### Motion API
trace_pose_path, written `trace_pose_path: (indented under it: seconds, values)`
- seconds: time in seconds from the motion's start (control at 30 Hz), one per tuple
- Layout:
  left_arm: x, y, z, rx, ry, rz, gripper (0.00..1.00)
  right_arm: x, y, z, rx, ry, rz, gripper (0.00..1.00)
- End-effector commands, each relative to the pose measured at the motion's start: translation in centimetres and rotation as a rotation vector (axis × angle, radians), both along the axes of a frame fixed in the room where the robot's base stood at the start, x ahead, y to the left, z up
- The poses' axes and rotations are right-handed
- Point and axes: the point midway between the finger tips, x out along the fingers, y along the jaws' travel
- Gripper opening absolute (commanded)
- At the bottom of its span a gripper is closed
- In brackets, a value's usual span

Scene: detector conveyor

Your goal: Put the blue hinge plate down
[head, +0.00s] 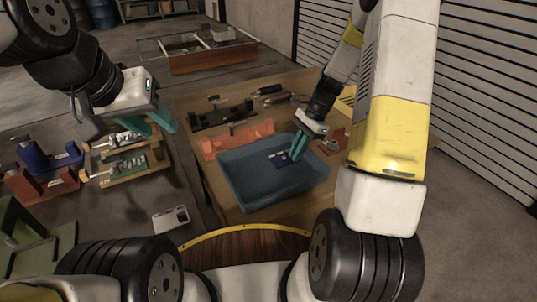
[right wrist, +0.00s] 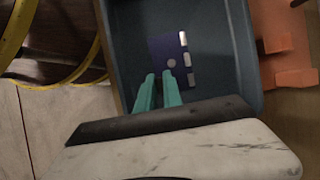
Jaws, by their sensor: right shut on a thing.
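The blue hinge plate (head: 279,161) is a flat, dark blue-purple piece with pale knuckles along one edge. In the head view it is over the floor of the blue-grey tray (head: 262,197). My right gripper (head: 294,157) reaches down into the tray and is shut on the plate's edge. The right wrist view shows the plate (right wrist: 165,48) at the green fingertips (right wrist: 158,78), inside the tray walls. I cannot tell whether the plate touches the tray floor. My left gripper (head: 147,124) hangs empty at the left with its green fingers apart.
An orange bracket (head: 236,140) and a dark fixture (head: 222,117) stand behind the tray on the wooden table (head: 190,101). Another orange part (head: 333,142) is close to the tray's right side. Wooden racks (head: 126,171) and red and blue bins are at the left.

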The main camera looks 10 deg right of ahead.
Motion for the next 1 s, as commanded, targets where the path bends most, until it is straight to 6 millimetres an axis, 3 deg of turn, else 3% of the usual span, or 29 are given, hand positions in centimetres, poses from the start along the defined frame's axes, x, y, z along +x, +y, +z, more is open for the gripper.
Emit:
trace_pose_path:
  seconds: [0.03, 0.13, 0.23, 0.37, 0.47, 0.8, 1.0]
  values:
    - [0.0, 0.0, 0.0, 0.000, 0.000, 0.000, 0.36, -1.4, 2.5, -0.1, -0.002, 0.004, 0.010, 0.00]
    - [0.0, 0.0, 0.0, 0.000, 0.000, 0.000, 0.36, -3.7, 5.8, -0.4, -0.010, 0.008, 0.005, 0.00]
    - [0.0, 0.0, 0.0, 0.000, 0.000, 0.000, 0.36, -5.3, 7.7, -0.7, -0.017, 0.010, 0.000, 0.00]
    - [0.0, 0.0, 0.0, 0.000, 0.000, 0.000, 0.36, -6.0, 8.3, -0.9, -0.022, 0.014, -0.007, 0.00]
    - [0.0, 0.0, 0.0, 0.000, 0.000, 0.000, 0.36, -5.0, 7.1, -1.1, -0.023, 0.013, -0.010, 0.00]
    - [0.0, 0.0, 0.0, 0.000, 0.000, 0.000, 0.36, 0.8, 0.2, -2.0, -0.023, 0.013, -0.010, 0.00]
    - [0.0, 0.0, 0.0, 0.000, 0.000, 0.000, 0.36, 3.0, -2.4, -2.3, -0.022, 0.013, -0.006, 0.00]
